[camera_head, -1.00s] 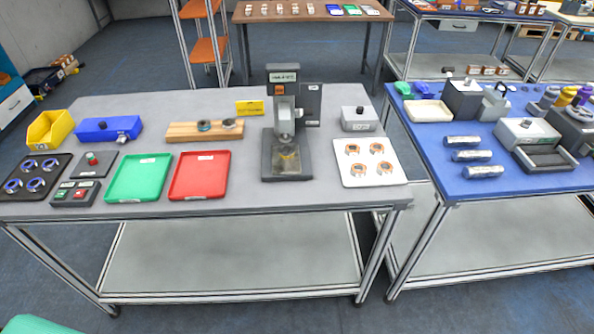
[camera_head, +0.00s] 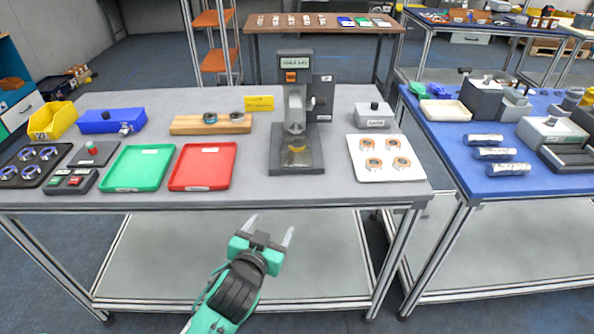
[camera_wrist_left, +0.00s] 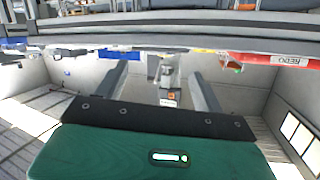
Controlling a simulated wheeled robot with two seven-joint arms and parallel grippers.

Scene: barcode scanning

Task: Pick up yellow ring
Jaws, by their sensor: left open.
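My left gripper (camera_head: 267,230) is open and empty in front of the table's front edge, below its top. Its two fingers also show apart in the left wrist view (camera_wrist_left: 160,80), with nothing between them. A small yellowish round piece (camera_head: 297,150) sits on the base of the grey press (camera_head: 297,165); it is too small to tell whether it is a ring. Several orange-brown rings (camera_head: 372,163) lie on a white tray (camera_head: 380,145) right of the press. Several blue-and-white rings (camera_head: 47,153) lie on a dark tray at the far left. My right gripper is not in view.
A red tray (camera_head: 203,165) and a green tray (camera_head: 138,167) lie left of the press. Behind them are a wooden block (camera_head: 190,125) and a yellow sign (camera_head: 259,103). A grey box (camera_head: 373,116) stands behind the white tray. The table's front edge (camera_head: 330,196) lies beyond my gripper.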

